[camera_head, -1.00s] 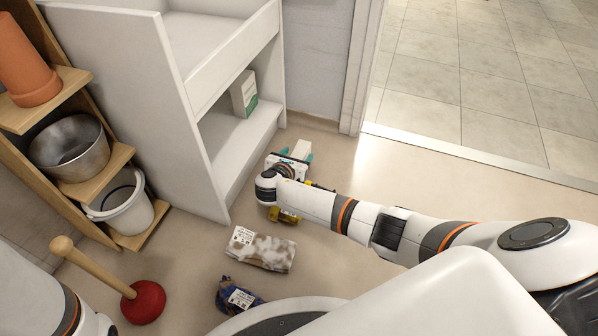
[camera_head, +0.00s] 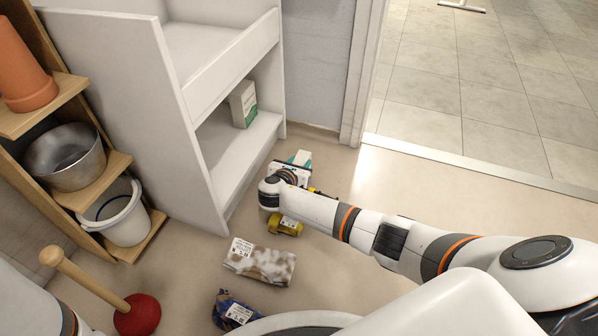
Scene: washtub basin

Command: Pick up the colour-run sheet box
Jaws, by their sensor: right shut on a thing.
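My right gripper (camera_head: 301,165) is low over the floor, beside the open lower front of the white shelf unit. It is shut on a small white and teal box (camera_head: 300,157), which shows just beyond the wrist. The wrist hides much of the fingers and part of the box. This may be the colour-run sheet box, but no label on it can be read. Another box, white with a green lower part (camera_head: 243,104), stands upright on the unit's lower shelf, apart from the gripper. My left gripper is out of view.
A yellow container (camera_head: 285,226) lies under my right wrist. A brown-and-white package (camera_head: 260,262) and a dark blue packet (camera_head: 233,311) lie nearer. A red plunger (camera_head: 137,315) and a white bucket (camera_head: 117,213) are left. The white shelf unit (camera_head: 130,100) stands close by; floor right of the gripper is clear.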

